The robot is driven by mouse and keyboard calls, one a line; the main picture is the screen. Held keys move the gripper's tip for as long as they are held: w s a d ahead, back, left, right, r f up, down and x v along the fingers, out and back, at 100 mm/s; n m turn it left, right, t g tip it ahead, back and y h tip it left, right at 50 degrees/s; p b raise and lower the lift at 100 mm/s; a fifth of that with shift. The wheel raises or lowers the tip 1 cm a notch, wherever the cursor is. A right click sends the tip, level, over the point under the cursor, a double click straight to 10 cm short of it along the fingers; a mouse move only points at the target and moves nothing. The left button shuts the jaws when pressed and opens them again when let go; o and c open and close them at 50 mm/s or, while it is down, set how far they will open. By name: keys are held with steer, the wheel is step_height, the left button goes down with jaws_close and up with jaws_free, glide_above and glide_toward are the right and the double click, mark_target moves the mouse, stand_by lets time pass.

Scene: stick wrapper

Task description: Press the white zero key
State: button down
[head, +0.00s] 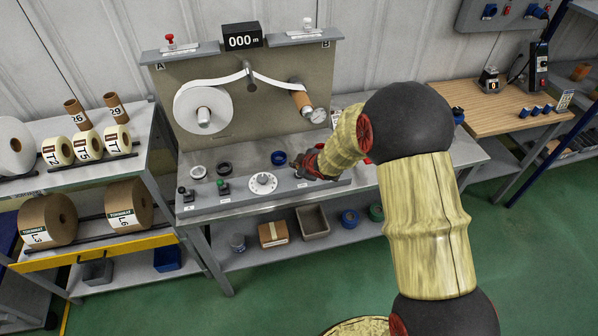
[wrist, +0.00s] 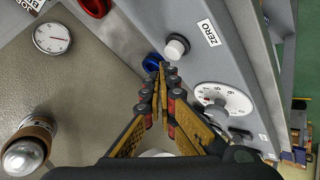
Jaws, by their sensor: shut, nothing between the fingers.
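The white zero key (wrist: 176,47) is a round white cap on a dark collar, set in the grey sloped panel front beside a "ZERO" label (wrist: 208,33) in the wrist view. In the head view my gripper and arm hide it. My gripper (wrist: 160,70) is shut and empty. In the wrist view its fingertips appear just below and left of the key, with a visible gap in the picture; the depth between them is hard to tell. In the head view my gripper (head: 300,167) is over the right part of the control panel.
A white numbered dial (head: 263,183) sits left of my gripper on the panel. A blue ring (head: 278,158) lies behind it; it also shows behind my fingertips in the wrist view (wrist: 153,62). A pressure gauge (head: 318,115) and a tape roll (head: 203,108) are on the upright board.

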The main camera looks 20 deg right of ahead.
steer(key=shift+r+p, duration=2.25)
steer(key=shift+r, duration=0.3)
steer(key=shift+s+d+f, duration=0.15)
steer(key=shift+d+f, duration=0.05)
steer(key=shift+f, duration=0.05)
steer(key=s+d+f+m+g+h, duration=0.2)
steer(key=s+d+f+m+g, duration=0.15)
steer(key=s, duration=0.25)
steer(key=s+d+r+m+g+h, duration=0.2)
steer(key=s+d+r+m, duration=0.1)
steer(key=s, duration=0.6)
steer(key=s+a+r+m+t+y+b, duration=0.1)
steer(key=s+a+r+m+b, duration=0.1)
steer(key=s+r, duration=0.8)
steer(key=s+a+r+m+t+y+b, duration=0.1)
steer(key=s+a+r+m+b, duration=0.2)
steer(key=s+r, duration=0.8)
steer(key=s+a, duration=0.1)
steer(key=s, duration=0.3)
steer(key=shift+r, duration=0.3)
